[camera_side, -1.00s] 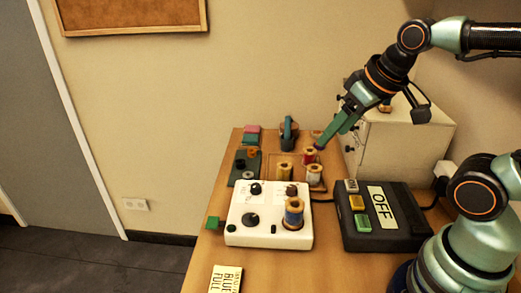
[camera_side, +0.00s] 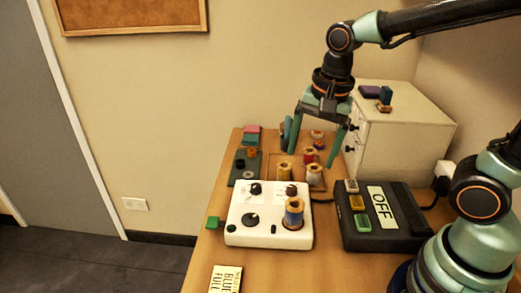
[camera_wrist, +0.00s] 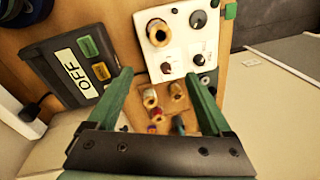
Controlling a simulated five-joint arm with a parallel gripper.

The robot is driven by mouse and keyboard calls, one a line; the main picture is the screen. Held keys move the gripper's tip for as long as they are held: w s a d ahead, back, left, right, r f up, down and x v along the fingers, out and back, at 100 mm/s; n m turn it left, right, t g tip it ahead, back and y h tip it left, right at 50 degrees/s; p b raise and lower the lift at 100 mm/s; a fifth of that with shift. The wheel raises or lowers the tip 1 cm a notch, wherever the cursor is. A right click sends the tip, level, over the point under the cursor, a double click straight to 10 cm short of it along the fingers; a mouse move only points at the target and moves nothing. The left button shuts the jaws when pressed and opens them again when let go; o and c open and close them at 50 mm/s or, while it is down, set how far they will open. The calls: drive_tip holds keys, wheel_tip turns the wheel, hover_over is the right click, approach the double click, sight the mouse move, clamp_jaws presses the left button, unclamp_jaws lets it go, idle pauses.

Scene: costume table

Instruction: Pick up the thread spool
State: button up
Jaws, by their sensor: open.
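Several thread spools are in view. A blue spool (camera_side: 293,212) stands upright on the white control box (camera_side: 262,238). Behind the box, a yellow spool (camera_side: 284,171), a white spool (camera_side: 313,175) and a red spool (camera_side: 309,156) stand by a shallow wooden tray (camera_side: 298,187). My gripper (camera_side: 312,158) is open and empty above this group, fingers pointing down, one finger to each side of the red spool in the side view. In the wrist view, the blue spool (camera_wrist: 157,33) lies beyond my fingertips (camera_wrist: 159,73), and the yellow spool (camera_wrist: 177,90) shows between the fingers.
A black box with an OFF label (camera_side: 382,207) and colored buttons stands to the right. A cream cabinet (camera_side: 405,145) is close to my gripper's right. A dark tray (camera_side: 245,168) is at the left. A card reading BLUE FULL (camera_side: 226,279) lies in front.

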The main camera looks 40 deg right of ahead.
sight(294, 213)
drive_tip(key=a+f+m, duration=0.1)
drive_tip(key=f+m, duration=0.1)
drive_tip(key=f, duration=0.3)
drive_tip(key=a+f+m+g, duration=0.1)
drive_tip(key=f+m, duration=0.1)
drive_tip(key=f, duration=0.2)
drive_tip(key=f+m, duration=0.2)
drive_tip(key=f, duration=0.3)
drive_tip(key=shift+w+a+f+g, duration=0.3)
drive_tip(key=shift+a+g, duration=0.1)
clamp_jaws()
drive_tip(key=shift+r, duration=0.1)
